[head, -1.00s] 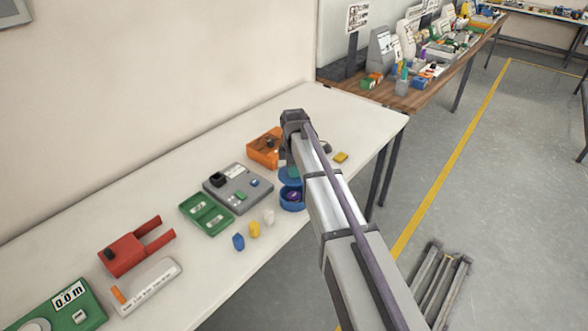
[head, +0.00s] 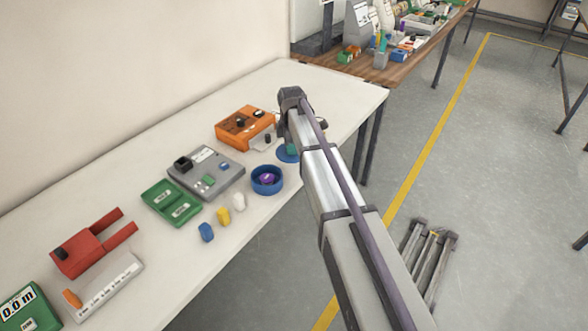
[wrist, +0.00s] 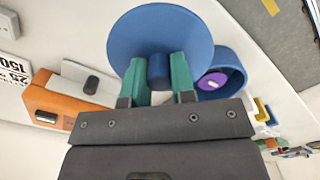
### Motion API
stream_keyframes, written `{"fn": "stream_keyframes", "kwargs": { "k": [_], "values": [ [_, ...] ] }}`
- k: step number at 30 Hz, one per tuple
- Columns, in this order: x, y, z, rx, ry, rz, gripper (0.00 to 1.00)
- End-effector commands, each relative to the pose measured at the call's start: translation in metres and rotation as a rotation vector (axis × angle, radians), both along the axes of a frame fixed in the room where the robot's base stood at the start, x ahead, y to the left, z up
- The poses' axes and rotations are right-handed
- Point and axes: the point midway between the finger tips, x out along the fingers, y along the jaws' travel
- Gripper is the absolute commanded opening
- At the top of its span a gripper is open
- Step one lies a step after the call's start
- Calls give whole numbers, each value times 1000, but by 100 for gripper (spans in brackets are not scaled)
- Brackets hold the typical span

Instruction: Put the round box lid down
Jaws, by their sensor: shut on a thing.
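The round box lid (wrist: 160,30) is a flat blue disc with a blue knob, in the wrist view. My gripper (wrist: 158,72) is shut on the knob with its teal fingers. In the head view the lid (head: 286,156) shows beside the box, partly hidden by my gripper (head: 292,147). I cannot tell whether the lid touches the table. The open blue round box (head: 267,188) stands on the white table with a purple thing (head: 267,178) inside. The box also shows in the wrist view (wrist: 232,68), right of the lid and partly covered by it.
An orange device (head: 240,130) stands behind the lid to the left. A grey device (head: 205,172), a green case (head: 171,203) and small blue (head: 206,232), yellow (head: 223,217) and white (head: 239,201) pieces lie left of the box. The white table (head: 340,90) is clear at its far right end.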

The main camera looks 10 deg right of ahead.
Motion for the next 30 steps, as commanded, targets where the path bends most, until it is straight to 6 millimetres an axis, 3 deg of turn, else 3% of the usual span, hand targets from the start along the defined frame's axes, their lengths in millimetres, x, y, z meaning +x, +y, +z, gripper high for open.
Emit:
{"fn": "stream_keyframes", "kwargs": {
  "k": [1,6,12,24,25,30],
  "values": [
    [0,0,-24,0,0,0,1],
    [0,0,-24,0,0,-1,1],
    [0,0,-62,0,0,-1,1],
    [0,0,-63,0,0,-1,1],
    [0,0,-62,0,0,-1,27],
    [0,0,-61,0,0,-1,43]
  ]
}}
